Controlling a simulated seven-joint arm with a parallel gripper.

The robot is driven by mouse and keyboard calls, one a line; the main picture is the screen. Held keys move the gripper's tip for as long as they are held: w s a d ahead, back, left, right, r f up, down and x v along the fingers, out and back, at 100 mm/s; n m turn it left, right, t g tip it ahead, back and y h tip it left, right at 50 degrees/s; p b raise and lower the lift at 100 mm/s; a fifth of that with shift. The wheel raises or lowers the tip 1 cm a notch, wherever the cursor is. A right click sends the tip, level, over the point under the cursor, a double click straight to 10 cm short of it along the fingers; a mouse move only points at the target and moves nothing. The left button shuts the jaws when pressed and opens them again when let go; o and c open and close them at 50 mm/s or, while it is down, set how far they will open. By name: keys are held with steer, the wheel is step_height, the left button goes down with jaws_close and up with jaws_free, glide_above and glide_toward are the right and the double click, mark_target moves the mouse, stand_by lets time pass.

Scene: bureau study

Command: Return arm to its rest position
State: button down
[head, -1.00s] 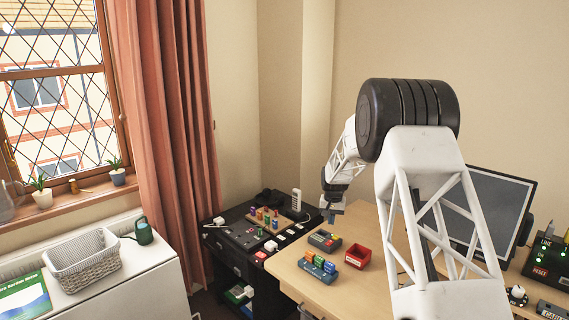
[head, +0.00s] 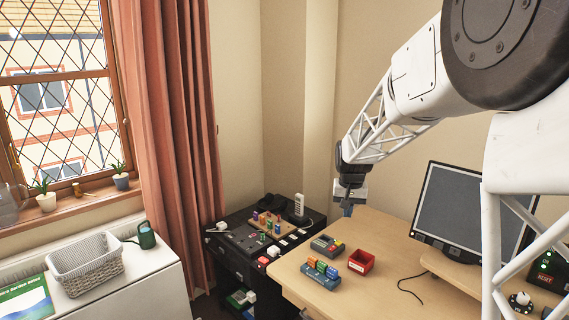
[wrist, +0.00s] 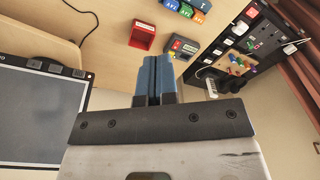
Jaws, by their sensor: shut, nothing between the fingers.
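My gripper (head: 348,209) is held in the air above the back of the wooden desk (head: 392,285). In the wrist view its two blue fingers (wrist: 153,76) are pressed together with nothing between them. My arm reaches in from the right of the head view, and its white lattice links cover part of the desk's right side. The gripper appears apart from everything on the desk.
A red tray (head: 361,263), a grey device with coloured buttons (head: 327,246) and a rack of coloured blocks (head: 320,273) stand on the desk. A monitor (head: 470,208) is at the right. A black cabinet (head: 240,262) with a pegged board stands left.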

steer(key=s+r, duration=0.4)
steer(key=s, duration=0.7)
steer(key=s+r, duration=0.3)
steer(key=s, duration=0.9)
steer(key=s+f+n+t, duration=0.1)
steer(key=s+f, duration=0.2)
steer(key=s, duration=2)
steer(key=shift+a+n+t, duration=0.3)
steer(key=shift+a+n, duration=0.05)
steer(key=shift+n, duration=0.05)
